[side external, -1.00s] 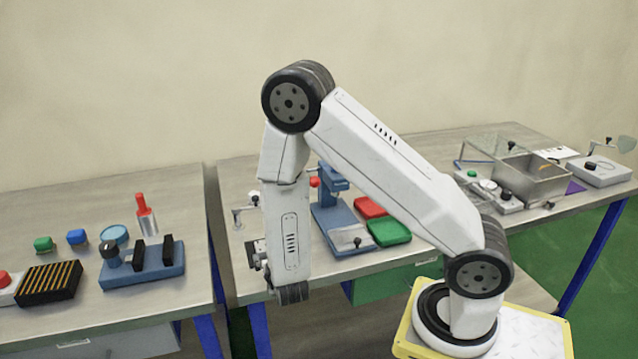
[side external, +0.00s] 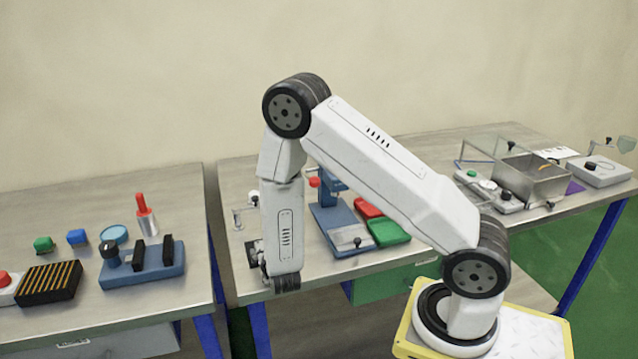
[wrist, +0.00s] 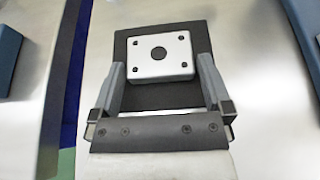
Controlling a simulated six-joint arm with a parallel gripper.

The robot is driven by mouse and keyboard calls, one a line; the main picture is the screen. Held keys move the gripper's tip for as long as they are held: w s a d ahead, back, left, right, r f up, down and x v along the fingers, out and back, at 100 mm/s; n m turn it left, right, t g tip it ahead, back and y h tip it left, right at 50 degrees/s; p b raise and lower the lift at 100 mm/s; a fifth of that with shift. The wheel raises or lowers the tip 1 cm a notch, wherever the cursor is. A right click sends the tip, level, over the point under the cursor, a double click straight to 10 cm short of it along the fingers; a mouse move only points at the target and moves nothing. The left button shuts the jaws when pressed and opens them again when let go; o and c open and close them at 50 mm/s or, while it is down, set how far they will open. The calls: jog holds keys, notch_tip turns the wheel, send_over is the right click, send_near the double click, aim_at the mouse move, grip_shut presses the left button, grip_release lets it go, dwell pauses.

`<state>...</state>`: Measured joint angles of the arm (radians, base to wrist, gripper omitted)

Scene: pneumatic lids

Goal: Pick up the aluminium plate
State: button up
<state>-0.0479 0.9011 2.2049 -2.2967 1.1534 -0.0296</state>
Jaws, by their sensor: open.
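The aluminium plate (wrist: 160,45) is a pale silver rectangle with a dark round hole in its middle and small dark holes at its corners. In the wrist view it lies on a dark pad (wrist: 130,95). My gripper (wrist: 161,62) is open, with one finger on the left of the plate and one on the right, near its lower part. I cannot tell whether the fingers touch it. In the side view the plate is hidden behind my arm, and only a small dark part of the gripper (side external: 253,254) shows.
A blue press-like stand (side external: 333,215) and red and green trays (side external: 388,232) stand right of my wrist. The left table (side external: 150,315) holds a blue fixture (side external: 145,268), separated by a gap. A clear-lidded metal box (side external: 535,180) is at the far right.

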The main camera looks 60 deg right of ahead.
jog(key=c, duration=1)
jog(key=shift+r, duration=0.15)
notch_tip(320, 180, up, 10)
dwell(0.6)
dwell(0.5)
jog(key=w+a+r+n+t+y, duration=0.3)
jog(key=a+r+n+y, duration=0.2)
jog(key=a+r, duration=0.5)
jog(key=shift+r+n, duration=0.3)
jog(key=shift+r, duration=0.35)
